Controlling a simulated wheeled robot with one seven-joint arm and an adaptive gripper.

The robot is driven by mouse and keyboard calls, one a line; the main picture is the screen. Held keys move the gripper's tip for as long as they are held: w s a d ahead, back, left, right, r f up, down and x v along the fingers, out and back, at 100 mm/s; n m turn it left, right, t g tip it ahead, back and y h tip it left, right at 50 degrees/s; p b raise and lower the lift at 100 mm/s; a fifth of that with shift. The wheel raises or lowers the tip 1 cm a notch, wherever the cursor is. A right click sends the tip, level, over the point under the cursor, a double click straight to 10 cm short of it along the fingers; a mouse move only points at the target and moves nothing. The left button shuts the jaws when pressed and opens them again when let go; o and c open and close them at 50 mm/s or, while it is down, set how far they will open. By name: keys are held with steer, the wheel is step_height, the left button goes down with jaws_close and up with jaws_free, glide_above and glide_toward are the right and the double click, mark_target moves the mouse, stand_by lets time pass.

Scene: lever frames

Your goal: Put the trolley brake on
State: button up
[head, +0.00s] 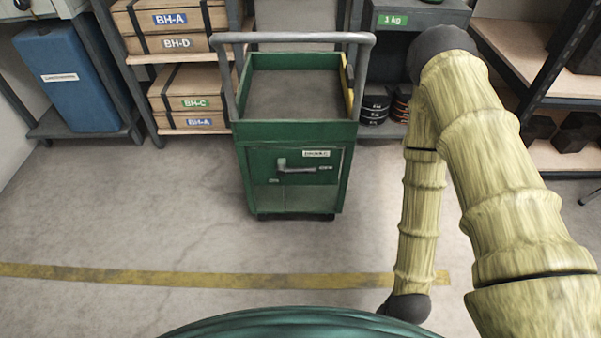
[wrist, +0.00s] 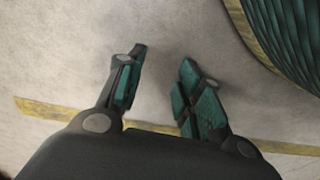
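The green trolley (head: 296,133) stands upright on the floor in the middle of the head view, with a grey push handle above its open top. A grey lever (head: 298,168) lies roughly level on its front panel. A white label sits above the lever and smaller ones beside and below it; I cannot read them surely. My gripper (wrist: 163,60) shows in the wrist view, its two fingers apart with only bare floor between them. It is not visible in the head view, where my arm reaches down on the right. The trolley is not in the wrist view.
A yellow floor line (head: 190,277) runs across in front of the trolley. Shelves with boxes (head: 187,92) and a blue container (head: 68,78) stand behind left; another shelf (head: 545,88) stands right. The floor between the yellow line and the trolley is clear.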

steer(key=shift+r+p, duration=0.4)
jaws_close()
step_height(320, 180, up, 10)
steer(key=p, duration=1)
steer(key=shift+r, duration=0.25)
steer(key=shift+s+d, duration=0.1)
